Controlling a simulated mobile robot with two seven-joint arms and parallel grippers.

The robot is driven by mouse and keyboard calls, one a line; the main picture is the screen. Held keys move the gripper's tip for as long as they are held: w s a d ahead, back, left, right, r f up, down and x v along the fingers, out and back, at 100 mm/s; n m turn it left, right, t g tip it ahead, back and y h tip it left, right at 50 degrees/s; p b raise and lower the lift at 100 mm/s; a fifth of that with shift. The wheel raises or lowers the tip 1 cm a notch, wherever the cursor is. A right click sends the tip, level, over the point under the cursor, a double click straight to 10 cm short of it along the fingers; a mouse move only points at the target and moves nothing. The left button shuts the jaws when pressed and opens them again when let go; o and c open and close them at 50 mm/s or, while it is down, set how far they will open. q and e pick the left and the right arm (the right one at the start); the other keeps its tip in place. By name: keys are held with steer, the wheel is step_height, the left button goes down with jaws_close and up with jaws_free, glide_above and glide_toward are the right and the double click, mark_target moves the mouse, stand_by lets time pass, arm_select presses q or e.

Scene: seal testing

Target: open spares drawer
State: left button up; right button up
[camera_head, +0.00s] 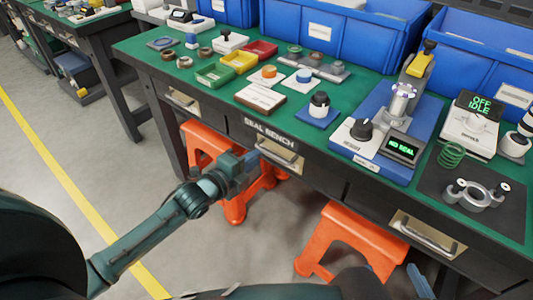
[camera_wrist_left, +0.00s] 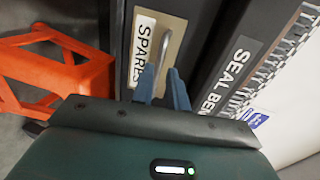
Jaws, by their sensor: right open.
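The spares drawer (camera_wrist_left: 128,75) shows in the left wrist view with a "SPARES" label on a beige plate and a metal bar handle (camera_wrist_left: 171,76). In the head view I take it to be the middle drawer, with its handle (camera_head: 278,156) below the "SEAL BENCH" sign; its front looks closed. My left gripper (camera_head: 250,161) is at this handle. In the left wrist view its two blue fingers (camera_wrist_left: 162,90) stand apart, with the handle showing between them; contact cannot be made out. My right gripper (camera_head: 401,277) is open and empty at the bottom of the head view.
The green bench top (camera_head: 200,95) carries small parts, trays and a blue test fixture (camera_head: 385,125). Other drawers have handles at the left (camera_head: 183,101) and right (camera_head: 428,238). Orange stools (camera_head: 345,238) stand under the bench. The grey floor in front is clear.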

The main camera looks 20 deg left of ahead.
mark_target(266, 150)
arm_select(q)
steer(key=b+x, duration=0.1)
steer(key=x, duration=0.5)
steer(key=shift+c, duration=0.2)
jaws_close()
